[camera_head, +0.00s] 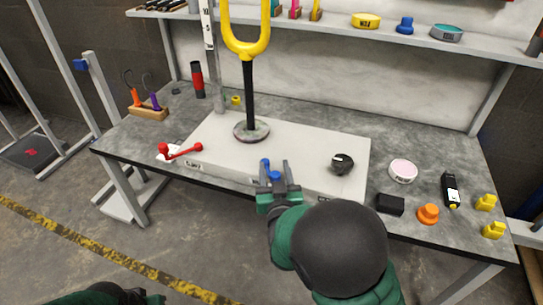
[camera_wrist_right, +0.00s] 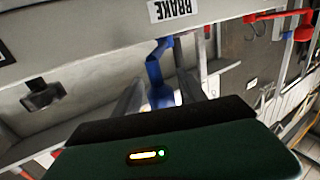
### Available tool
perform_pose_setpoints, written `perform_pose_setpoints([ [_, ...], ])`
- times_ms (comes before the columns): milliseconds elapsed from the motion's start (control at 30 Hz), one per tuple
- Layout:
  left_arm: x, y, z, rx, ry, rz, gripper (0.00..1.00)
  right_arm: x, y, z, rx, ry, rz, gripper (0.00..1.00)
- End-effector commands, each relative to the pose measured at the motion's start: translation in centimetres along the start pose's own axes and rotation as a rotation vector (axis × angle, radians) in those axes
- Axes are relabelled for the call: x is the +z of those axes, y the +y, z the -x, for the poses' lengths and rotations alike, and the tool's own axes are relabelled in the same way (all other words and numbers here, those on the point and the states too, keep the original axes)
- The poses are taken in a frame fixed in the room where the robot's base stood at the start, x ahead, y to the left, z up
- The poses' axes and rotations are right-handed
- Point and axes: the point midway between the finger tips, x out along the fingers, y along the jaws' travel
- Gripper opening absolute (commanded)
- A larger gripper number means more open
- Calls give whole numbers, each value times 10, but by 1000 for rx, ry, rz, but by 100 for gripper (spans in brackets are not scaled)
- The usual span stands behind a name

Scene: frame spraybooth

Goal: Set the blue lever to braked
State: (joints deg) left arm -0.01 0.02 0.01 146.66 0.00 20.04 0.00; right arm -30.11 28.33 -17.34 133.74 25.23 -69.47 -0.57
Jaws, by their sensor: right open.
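The blue lever (camera_head: 266,166) is on the front edge of the grey-white fixture base (camera_head: 225,150). In the right wrist view the blue lever (camera_wrist_right: 156,72) hangs close to a white BRAKE label (camera_wrist_right: 173,9). My right gripper (camera_head: 278,176) is open at the front of the base. In the right wrist view its two fingers (camera_wrist_right: 165,92) stand on either side of the lever, with a gap visible; contact cannot be made out. The lever's setting cannot be read. Only part of my left arm shows at the bottom left of the head view.
A red lever (camera_head: 180,151) is at the base's left end, a black knob (camera_head: 342,163) at its right. A yellow fork on a black post (camera_head: 249,95) rises from the base. Orange, black and yellow items sit on the table's right; a shelf (camera_head: 330,30) spans the back.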

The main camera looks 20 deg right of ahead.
Motion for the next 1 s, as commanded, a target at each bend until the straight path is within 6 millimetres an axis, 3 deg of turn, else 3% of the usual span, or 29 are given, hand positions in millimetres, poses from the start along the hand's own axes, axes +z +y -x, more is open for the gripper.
perform_pose_setpoints([
  [267,0,0,0,0,-1,0,48,0,0,1,0,-1,0,49],
  [667,0,0,0,0,0,0,48,1,0,0,0,-1,0,0],
  [1000,0,0,0,0,0,0,48,1,0,1,1,-1,0,0],
])
